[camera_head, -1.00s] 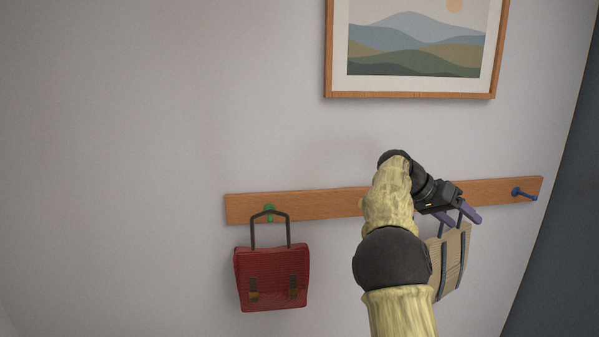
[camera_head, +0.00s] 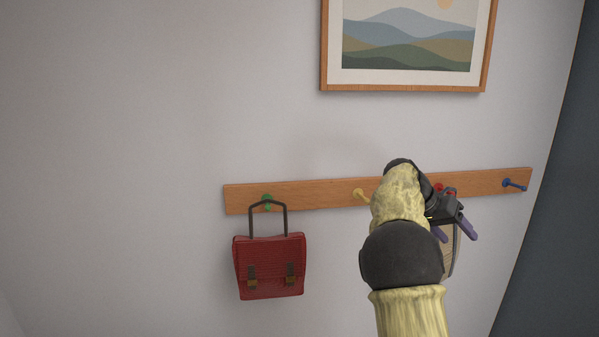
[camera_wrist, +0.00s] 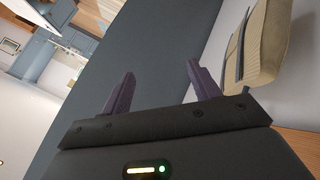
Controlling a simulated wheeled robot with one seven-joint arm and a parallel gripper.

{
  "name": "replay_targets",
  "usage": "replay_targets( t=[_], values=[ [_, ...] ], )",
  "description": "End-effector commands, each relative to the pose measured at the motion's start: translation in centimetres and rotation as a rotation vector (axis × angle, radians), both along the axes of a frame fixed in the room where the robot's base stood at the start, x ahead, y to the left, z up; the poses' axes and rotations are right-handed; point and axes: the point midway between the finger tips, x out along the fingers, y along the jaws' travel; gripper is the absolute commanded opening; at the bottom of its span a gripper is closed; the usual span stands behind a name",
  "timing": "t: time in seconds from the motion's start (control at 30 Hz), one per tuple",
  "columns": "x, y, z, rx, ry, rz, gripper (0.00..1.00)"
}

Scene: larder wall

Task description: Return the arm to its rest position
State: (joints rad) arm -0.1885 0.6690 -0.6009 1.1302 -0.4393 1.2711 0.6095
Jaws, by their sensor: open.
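My gripper (camera_head: 456,230) is on the right side of the head view, in front of the peg rail. In the wrist view my gripper (camera_wrist: 157,85) has its two purple fingers wide apart with nothing between them. A tan bag with dark straps (camera_head: 449,258) hangs behind my gripper, largely hidden by it in the head view. In the wrist view the tan bag (camera_wrist: 265,45) is to the right of the fingers, apart from them. My arm rises from the bottom of the head view and bends to the right at the wrist.
A wooden rail (camera_head: 315,197) crosses the wall with green (camera_head: 267,201), yellow (camera_head: 361,195), red (camera_head: 438,187) and blue (camera_head: 513,184) pegs. A red bag (camera_head: 269,265) hangs on the green peg. A framed picture (camera_head: 405,87) is above. The wall at left is clear.

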Motion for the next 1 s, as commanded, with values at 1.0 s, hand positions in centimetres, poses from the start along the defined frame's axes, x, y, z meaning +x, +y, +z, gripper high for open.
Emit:
replay_targets(
  t=[1.0],
  values=[
    [-19.3, 17.6, -23.9, 0.647, 0.057, 0.678, 0.61]
  ],
)
